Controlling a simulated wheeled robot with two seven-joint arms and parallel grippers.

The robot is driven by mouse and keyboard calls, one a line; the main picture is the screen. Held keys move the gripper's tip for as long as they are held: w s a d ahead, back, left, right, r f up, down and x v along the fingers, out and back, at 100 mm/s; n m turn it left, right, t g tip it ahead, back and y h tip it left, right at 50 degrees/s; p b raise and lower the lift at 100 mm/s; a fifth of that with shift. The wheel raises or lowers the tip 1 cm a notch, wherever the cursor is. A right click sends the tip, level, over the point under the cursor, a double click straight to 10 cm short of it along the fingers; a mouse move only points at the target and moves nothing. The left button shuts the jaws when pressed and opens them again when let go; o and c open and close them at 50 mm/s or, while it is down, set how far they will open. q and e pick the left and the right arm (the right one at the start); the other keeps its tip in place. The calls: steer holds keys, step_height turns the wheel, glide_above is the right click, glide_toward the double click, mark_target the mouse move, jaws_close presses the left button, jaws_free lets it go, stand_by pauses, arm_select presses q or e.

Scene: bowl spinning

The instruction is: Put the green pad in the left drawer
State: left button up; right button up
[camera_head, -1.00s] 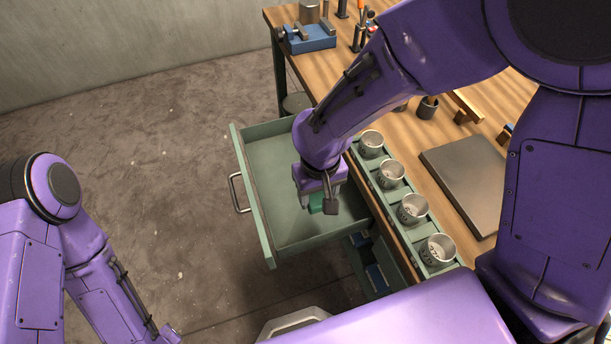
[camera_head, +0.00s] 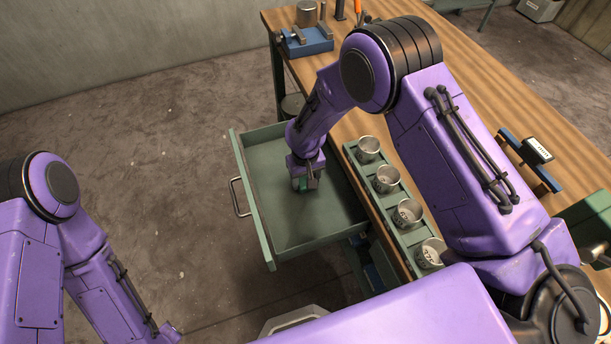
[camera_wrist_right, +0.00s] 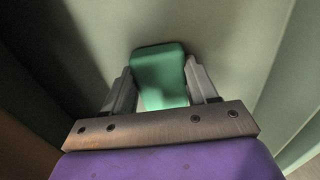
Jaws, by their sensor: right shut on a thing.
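The green pad (camera_wrist_right: 160,75) is between the two fingers of my right gripper (camera_wrist_right: 162,88) in the right wrist view. In the head view the right gripper (camera_head: 306,182) points down inside the open green drawer (camera_head: 268,222), and a bit of the pad (camera_head: 303,184) shows at its fingertips. The gripper is shut on the pad, low over the drawer floor; I cannot tell whether the pad touches the floor. The drawer is pulled out from the workbench and looks otherwise empty. My left arm shows at the lower left, but its gripper is out of view.
A green tray (camera_head: 394,220) with several metal cups (camera_head: 385,180) lies along the bench edge beside the drawer. A blue vise (camera_head: 305,42) stands at the far end of the wooden bench (camera_head: 410,120). The drawer's walls surround the right gripper.

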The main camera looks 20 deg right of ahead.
mark_target(305, 179)
steer(key=shift+f, duration=0.1)
steer(key=o, duration=0.9)
steer(key=shift+o, duration=0.2)
steer(key=shift+r, duration=0.3)
step_height(305, 179, up, 12)
steer(key=b, duration=0.2)
steer(key=shift+f, duration=0.15)
